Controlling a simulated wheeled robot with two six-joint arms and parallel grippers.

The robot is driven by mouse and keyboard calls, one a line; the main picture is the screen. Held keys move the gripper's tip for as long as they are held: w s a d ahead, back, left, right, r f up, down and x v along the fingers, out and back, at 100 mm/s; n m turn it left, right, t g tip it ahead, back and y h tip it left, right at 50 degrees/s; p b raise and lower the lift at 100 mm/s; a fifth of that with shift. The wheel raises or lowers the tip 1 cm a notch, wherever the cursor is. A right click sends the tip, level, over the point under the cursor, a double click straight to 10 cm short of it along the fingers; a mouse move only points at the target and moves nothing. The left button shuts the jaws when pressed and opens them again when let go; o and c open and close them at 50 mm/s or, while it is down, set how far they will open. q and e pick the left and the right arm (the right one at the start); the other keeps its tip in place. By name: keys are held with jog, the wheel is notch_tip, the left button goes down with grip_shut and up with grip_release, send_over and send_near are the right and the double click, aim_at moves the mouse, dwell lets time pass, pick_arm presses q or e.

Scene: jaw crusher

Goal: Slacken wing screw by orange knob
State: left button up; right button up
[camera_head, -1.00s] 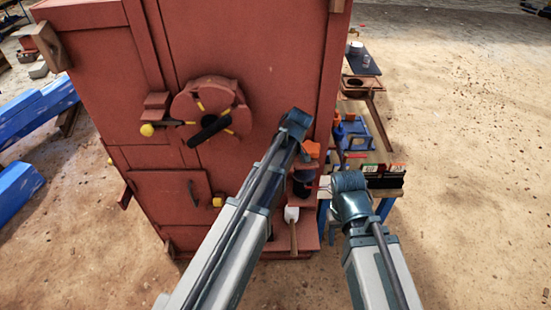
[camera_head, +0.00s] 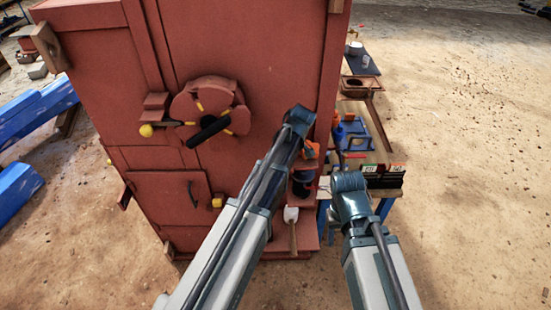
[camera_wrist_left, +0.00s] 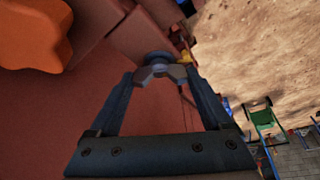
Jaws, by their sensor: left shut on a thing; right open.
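The orange knob (camera_wrist_left: 35,35) is large at the upper left of the left wrist view; a small orange part (camera_head: 311,150) shows beside my left arm in the head view. The grey wing screw (camera_wrist_left: 160,72) sits by the red machine's edge, between the fingertips of my left gripper (camera_wrist_left: 161,80). These fingers are shut on its wings. In the head view my left arm hides the screw and that gripper's tips. My right gripper (camera_head: 326,187) is open, right of the machine and apart from it; its fingers are small and partly hidden.
The red crusher body (camera_head: 240,50) fills the left and middle, with a round handwheel (camera_head: 185,105) on its front. A white-headed mallet (camera_head: 292,228) stands at its base. A workbench (camera_head: 378,185) with tools is behind my right arm. Sandy ground at right is clear.

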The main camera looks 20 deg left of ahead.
pick_arm(q)
jog(key=o, duration=1.2)
jog(key=shift+c, duration=0.2)
jog(key=p+v, duration=1.3)
jog(key=v, duration=0.1)
jog(key=shift+f, duration=0.1)
jog(key=shift+s, duration=0.1)
